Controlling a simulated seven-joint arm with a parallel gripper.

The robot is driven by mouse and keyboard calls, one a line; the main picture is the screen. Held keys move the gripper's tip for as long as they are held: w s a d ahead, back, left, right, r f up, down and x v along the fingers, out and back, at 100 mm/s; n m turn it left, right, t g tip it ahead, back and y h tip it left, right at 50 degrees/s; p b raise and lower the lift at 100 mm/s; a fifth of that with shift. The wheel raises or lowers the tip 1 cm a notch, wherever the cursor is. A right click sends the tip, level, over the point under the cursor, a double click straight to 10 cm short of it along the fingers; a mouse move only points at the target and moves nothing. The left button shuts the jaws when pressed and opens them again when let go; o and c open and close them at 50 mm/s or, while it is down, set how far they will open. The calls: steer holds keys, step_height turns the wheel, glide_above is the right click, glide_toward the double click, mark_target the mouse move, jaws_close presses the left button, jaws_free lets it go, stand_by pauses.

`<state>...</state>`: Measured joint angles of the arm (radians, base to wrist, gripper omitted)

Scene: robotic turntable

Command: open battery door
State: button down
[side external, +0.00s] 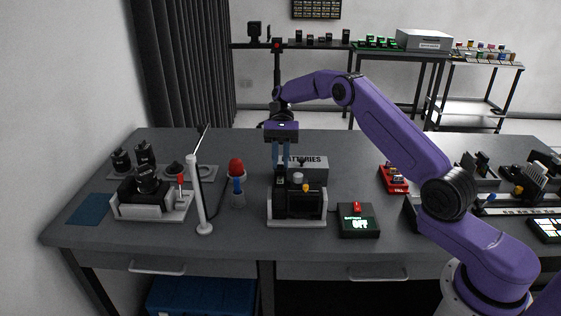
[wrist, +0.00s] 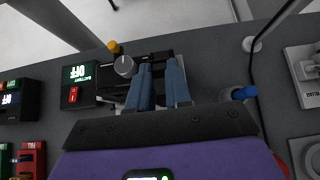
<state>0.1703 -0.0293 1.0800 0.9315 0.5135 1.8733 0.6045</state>
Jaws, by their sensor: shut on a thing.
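A black device (side external: 311,203) with a yellow and a grey knob sits in a light grey stand (side external: 296,222) near the middle of the table. It also shows in the wrist view (wrist: 130,82), partly behind the blue fingers. My gripper (side external: 281,174) points down at the left part of the device, its fingertips reaching it; in the wrist view my gripper (wrist: 160,68) is shut on a black part of it, apparently the battery door. The fingers hide most of that part, so I cannot tell how far open it is.
A grey box marked BATTERIES (side external: 313,169) stands just behind the device. A black battery switch box (side external: 358,222) reading OFF is at its right. A red-topped item (side external: 236,168) and a white post (side external: 201,200) stand at its left.

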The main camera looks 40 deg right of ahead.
steer(key=shift+w+d, duration=0.15)
stand_by(0.5)
steer(key=c, duration=1.3)
jaws_free()
steer(key=shift+r, duration=0.15)
steer(key=shift+r, duration=0.35)
step_height(320, 180, up, 3)
steer(key=shift+f, duration=0.2)
steer(key=s+r, duration=0.3)
steer(key=s, duration=0.1)
steer(key=s+r, duration=0.3)
steer(key=s, duration=0.2)
steer(key=s+r, duration=0.3)
steer(key=s, duration=0.2)
steer(key=shift+d+r, duration=0.1)
steer(key=shift+r, duration=0.15)
